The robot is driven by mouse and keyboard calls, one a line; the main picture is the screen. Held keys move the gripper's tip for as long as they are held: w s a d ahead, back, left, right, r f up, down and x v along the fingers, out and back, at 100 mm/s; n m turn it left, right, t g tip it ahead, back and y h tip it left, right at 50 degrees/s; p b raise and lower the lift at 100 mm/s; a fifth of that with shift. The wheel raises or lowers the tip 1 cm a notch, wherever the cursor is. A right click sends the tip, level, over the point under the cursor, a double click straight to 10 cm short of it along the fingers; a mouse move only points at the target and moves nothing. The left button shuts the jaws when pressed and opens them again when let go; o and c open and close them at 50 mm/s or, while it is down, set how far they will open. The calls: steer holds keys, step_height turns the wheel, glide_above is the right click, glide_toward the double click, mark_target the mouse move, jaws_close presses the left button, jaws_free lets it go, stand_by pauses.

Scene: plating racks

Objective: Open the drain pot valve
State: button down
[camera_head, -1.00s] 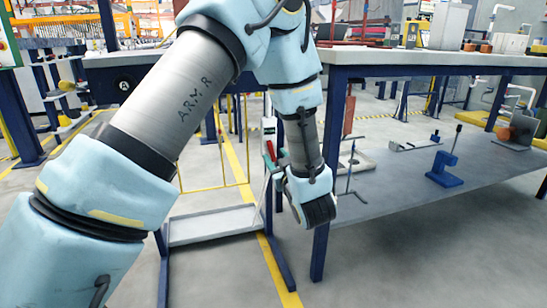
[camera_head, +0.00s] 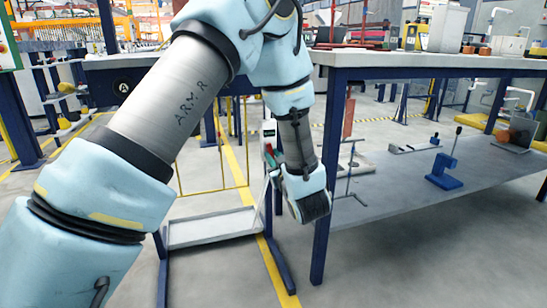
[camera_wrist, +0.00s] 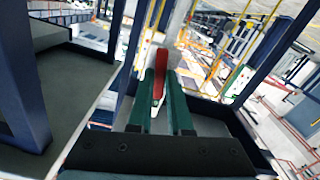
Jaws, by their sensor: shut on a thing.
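A red lever handle (camera_wrist: 161,62), seemingly the drain valve's, stands between my gripper's green fingers in the wrist view. My gripper (camera_wrist: 161,76) is shut on it, with a finger on each side. A pale strip shows below the red part between the fingers. In the head view my gripper (camera_head: 270,156) is small, beside a blue post left of the workbench, and its hold on the handle is hard to make out. The valve body and the drain pot cannot be clearly told in either view.
A shallow grey tray (camera_head: 212,228) sits low in a blue frame, left of and below my gripper. The workbench (camera_head: 420,60) and its lower shelf (camera_head: 400,182) lie close on the right. The floor in front is clear.

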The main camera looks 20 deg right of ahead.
stand_by(0.3)
steer(key=shift+r+m+p, duration=0.2)
steer(key=shift+m+p, duration=0.8)
steer(key=shift+p, duration=0.25)
steer(key=shift+f+m, duration=0.2)
steer(key=shift+m, duration=0.3)
steer(key=c, duration=0.8)
jaws_free()
steer(key=shift+c, duration=0.2)
steer(key=s+a+p, duration=0.1)
steer(key=s, duration=0.9)
steer(key=shift+s+a+p, duration=0.15)
steer(key=shift+s+p, duration=0.15)
steer(key=shift+s, duration=0.05)
